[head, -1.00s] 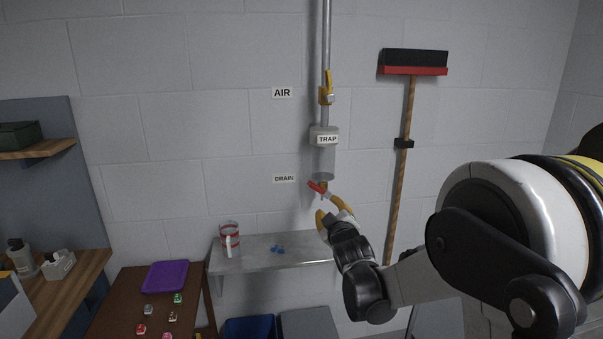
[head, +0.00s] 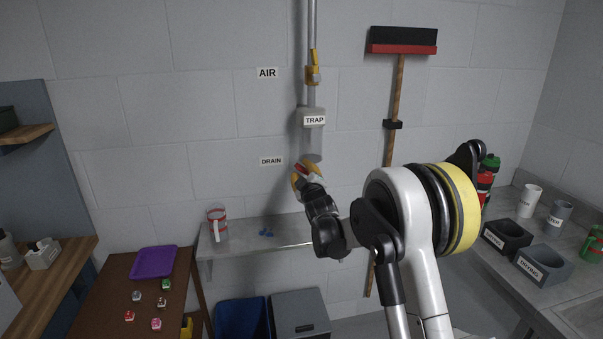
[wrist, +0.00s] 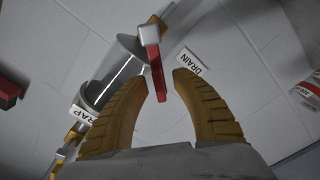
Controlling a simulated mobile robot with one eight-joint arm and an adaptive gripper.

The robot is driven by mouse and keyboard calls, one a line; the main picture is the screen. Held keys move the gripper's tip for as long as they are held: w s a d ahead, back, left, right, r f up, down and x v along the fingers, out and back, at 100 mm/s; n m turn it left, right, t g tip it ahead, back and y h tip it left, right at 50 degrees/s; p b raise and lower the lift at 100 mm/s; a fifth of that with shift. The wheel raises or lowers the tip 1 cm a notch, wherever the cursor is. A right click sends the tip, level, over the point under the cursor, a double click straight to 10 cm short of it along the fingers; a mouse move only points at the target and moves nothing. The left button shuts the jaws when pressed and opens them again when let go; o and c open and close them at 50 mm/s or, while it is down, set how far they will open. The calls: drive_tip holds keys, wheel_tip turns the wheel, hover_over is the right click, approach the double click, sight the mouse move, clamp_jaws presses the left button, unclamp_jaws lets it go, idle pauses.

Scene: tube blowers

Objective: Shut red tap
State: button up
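The red tap (head: 302,168) is at the bottom of the clear trap on the wall pipe, right of the DRAIN label, and is partly hidden by my gripper in the head view. In the wrist view its red lever (wrist: 156,72) points down between my fingertips. In the head view my gripper (head: 299,178) is right at the tap.
The trap (head: 313,145) is above the tap, and a yellow air valve (head: 313,72) is higher on the pipe. A metal shelf (head: 255,236) with a red-striped jug (head: 217,226) is below.

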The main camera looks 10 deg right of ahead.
drive_tip(key=shift+w, duration=0.15)
clamp_jaws()
idle(0.4)
drive_tip(key=shift+a+f+n+b, duration=0.2)
drive_tip(key=shift+f+n+b, duration=0.35)
drive_tip(key=shift+n, duration=0.7)
drive_tip(key=shift+a+f+n+b, duration=0.3)
drive_tip(key=shift+f+n, duration=0.4)
drive_tip(key=shift+n, duration=0.6)
drive_tip(key=shift+a+f+n+b, duration=0.15)
drive_tip(key=shift+f+n+b, duration=0.4)
drive_tip(key=shift+n, duration=0.7)
drive_tip(key=shift+f, duration=0.1)
